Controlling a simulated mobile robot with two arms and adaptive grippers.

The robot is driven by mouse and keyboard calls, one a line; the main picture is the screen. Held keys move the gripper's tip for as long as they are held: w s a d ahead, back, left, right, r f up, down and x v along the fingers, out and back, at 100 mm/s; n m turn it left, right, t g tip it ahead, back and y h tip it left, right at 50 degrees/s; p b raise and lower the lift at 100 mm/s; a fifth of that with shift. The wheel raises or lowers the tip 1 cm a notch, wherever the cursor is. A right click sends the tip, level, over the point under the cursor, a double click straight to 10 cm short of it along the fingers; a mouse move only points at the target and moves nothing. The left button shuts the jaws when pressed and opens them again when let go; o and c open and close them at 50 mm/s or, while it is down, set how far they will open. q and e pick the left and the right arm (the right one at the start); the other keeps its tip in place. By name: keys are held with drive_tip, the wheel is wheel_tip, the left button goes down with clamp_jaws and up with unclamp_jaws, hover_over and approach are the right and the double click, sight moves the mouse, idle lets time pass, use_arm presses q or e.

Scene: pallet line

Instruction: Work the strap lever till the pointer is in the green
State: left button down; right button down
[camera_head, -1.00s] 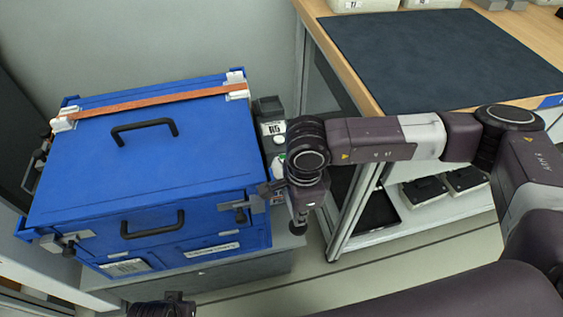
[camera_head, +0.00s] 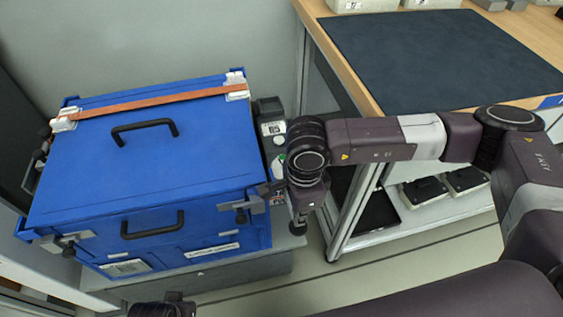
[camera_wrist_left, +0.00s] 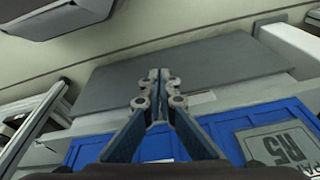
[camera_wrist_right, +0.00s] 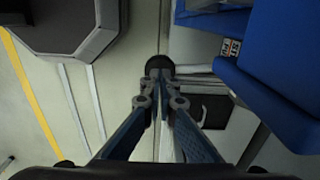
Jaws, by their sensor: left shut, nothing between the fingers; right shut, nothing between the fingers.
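An orange strap (camera_head: 150,102) runs across the lid of a blue case (camera_head: 85,180) between white end fittings. My right gripper (camera_head: 300,203) is shut and empty, pointing down beside the case's front right corner. In the right wrist view its closed fingertips (camera_wrist_right: 160,88) are close to a round black knob (camera_wrist_right: 159,65); touching or apart, I cannot tell. The knob (camera_head: 298,228) also shows in the head view. A dark unit (camera_head: 271,110) right of the case has a small green spot, partly hidden by my wrist. No pointer is readable. My left gripper (camera_wrist_left: 158,88) is shut and empty.
The case has black handles (camera_head: 146,131) and metal corner latches (camera_head: 66,242), and stands on a grey base (camera_head: 215,278). A bench with a dark mat (camera_head: 440,55) is at right, with a shelf below. Floor is open in front.

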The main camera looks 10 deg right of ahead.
sight(300, 228)
use_arm(q)
drive_tip(key=shift+r, duration=0.1)
use_arm(e)
drive_tip(key=shift+f+b, duration=1.25)
drive_tip(key=shift+s+f+b, duration=0.15)
drive_tip(key=shift+f+b, duration=0.35)
drive_tip(key=shift+b, duration=0.05)
use_arm(q)
drive_tip(key=w+v, duration=0.1)
drive_tip(key=v, duration=0.9)
drive_tip(key=shift+r+t, duration=0.4)
use_arm(e)
drive_tip(key=shift+s+f, duration=0.1)
drive_tip(key=shift+f, duration=0.1)
use_arm(q)
drive_tip(key=shift+w+a, duration=0.1)
